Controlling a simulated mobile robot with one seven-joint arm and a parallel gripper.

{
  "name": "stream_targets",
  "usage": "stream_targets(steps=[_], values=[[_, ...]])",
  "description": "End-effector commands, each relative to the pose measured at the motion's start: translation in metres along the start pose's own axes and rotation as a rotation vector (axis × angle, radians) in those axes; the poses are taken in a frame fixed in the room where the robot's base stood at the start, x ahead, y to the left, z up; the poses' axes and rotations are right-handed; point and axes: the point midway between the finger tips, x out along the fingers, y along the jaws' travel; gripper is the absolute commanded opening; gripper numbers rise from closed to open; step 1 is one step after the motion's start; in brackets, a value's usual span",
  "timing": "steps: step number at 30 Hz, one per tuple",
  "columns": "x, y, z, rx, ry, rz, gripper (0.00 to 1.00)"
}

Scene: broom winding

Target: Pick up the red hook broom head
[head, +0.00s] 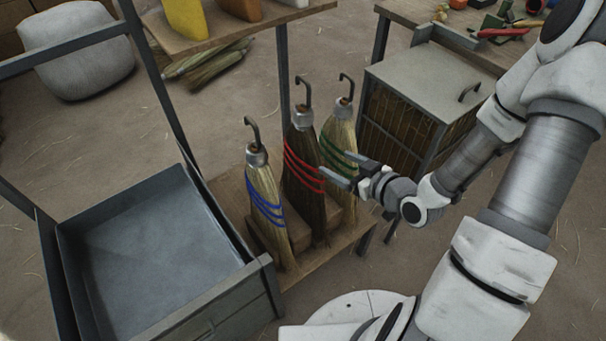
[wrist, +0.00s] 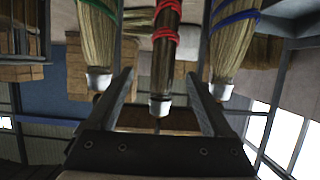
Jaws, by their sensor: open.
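The red hook broom head (head: 302,190) stands upright in the middle of three, with dark brown bristles, red bands, a grey cap and a dark hook on top. In the wrist view it appears inverted (wrist: 164,62), its cap in line with the gap between my fingers. My gripper (head: 332,167) is open and empty, with its fingertips near the red bands, on the right side. The wrist view shows both fingers (wrist: 163,98) spread apart. I cannot tell whether the fingertips reach around the broom head.
A blue-banded broom head (head: 264,194) stands close on the left and a green-banded one (head: 341,130) close on the right. They share a low wooden shelf (head: 345,236). A grey metal bin (head: 160,245) is at left, a grey-topped cabinet (head: 422,80) at right.

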Motion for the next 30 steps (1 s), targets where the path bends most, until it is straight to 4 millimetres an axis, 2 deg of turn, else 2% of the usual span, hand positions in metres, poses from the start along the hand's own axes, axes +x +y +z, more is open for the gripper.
stream_targets(steps=[1, 12, 18, 21, 30], values=[[0.005, 0.001, 0.005, -0.004, 0.001, 0.001, 0.85], [0.021, -0.001, 0.005, -0.004, -0.001, 0.001, 0.85], [0.065, -0.002, 0.003, -0.001, 0.0, -0.003, 0.85], [0.08, -0.002, 0.002, -0.001, -0.001, -0.002, 0.85], [0.105, -0.005, 0.0, -0.002, 0.0, -0.001, 0.85]])
